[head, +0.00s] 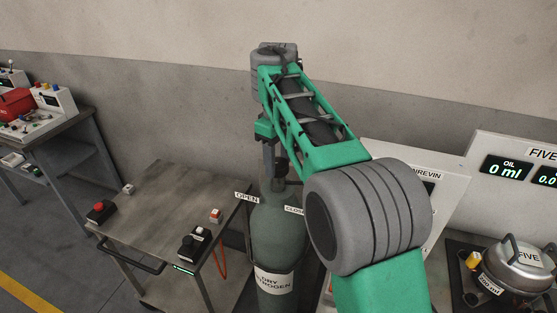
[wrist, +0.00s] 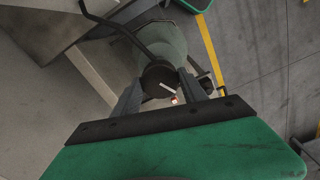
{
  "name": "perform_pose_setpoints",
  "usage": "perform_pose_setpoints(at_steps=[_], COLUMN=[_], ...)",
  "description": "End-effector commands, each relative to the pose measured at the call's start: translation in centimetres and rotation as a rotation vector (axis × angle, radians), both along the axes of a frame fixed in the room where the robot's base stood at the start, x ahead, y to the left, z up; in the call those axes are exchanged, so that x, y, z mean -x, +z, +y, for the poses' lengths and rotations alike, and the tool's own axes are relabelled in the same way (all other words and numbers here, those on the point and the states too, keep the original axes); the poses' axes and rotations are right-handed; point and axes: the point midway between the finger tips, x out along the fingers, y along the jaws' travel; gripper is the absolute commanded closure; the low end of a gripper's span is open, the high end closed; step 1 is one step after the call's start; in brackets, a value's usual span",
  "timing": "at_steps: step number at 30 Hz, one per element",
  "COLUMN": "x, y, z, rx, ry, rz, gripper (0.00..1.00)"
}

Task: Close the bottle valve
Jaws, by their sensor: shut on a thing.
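The grey-green gas bottle (head: 278,232), labelled as dry nitrogen, stands upright beside the metal cart. Signs reading OPEN (head: 247,197) and, partly hidden, CLOSE (head: 294,210) flank its top. My gripper (head: 274,168) points down at the bottle's top; my arm hides part of this in the head view. In the wrist view my gripper (wrist: 160,90) is shut on the dark round valve knob (wrist: 158,75), with one finger on each side.
The cart (head: 165,200) at left carries a red button box (head: 101,211) and small switch boxes. A workbench (head: 45,135) is at far left. Open floor lies at front left.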

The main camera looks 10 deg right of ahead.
Motion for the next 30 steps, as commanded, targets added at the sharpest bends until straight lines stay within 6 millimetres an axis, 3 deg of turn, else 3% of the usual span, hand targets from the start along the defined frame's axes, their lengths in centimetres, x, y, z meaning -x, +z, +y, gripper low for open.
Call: perform_pose_setpoints(at_steps=[13,22,30], x=[0.01,0.01,0.02], y=[-0.01,-0.03,-0.05], z=[0.02,0.02,0.01], rx=[0.000,0.000,0.000], ry=[0.000,-0.035,-0.184], rz=[0.000,0.000,0.001], gripper=[0.91,0.91,0.91])
